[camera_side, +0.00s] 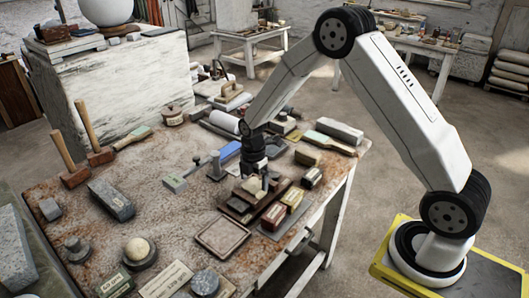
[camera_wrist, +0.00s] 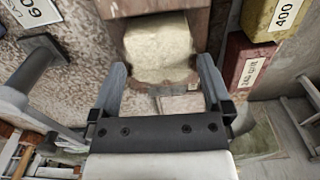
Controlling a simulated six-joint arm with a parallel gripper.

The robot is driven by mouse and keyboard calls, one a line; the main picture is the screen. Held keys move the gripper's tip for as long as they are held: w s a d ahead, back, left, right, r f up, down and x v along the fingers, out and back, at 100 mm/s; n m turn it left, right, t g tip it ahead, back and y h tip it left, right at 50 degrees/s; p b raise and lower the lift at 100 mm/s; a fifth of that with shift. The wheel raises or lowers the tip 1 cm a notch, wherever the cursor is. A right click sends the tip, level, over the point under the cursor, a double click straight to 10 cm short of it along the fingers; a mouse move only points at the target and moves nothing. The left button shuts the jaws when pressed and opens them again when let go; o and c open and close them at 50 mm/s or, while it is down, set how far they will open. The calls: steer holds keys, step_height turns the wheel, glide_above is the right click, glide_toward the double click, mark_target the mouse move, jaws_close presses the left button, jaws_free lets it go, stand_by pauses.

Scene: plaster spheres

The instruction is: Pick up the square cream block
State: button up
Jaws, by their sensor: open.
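The square cream block (camera_wrist: 158,48) is pale and rough, with rounded edges. It sits on a reddish-brown stand (camera_wrist: 140,7) in the wrist view. In the side view the cream block (camera_side: 250,186) is small and partly hidden by my gripper. My gripper (camera_wrist: 162,74) is open, its two fingers apart at the near side of the block. The fingertips lie left and right of the block's near edge, and I see no clear contact. In the side view my gripper (camera_side: 262,180) points down, low over the block.
Red (camera_side: 273,217) and yellow (camera_side: 292,197) grit boxes stand close on the right. A flat square tile (camera_side: 222,236) lies in front. The rusty tabletop (camera_side: 165,215) has bare room at left.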

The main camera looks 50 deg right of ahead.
steer(key=shift+f, duration=1.5)
steer(key=c, duration=1.3)
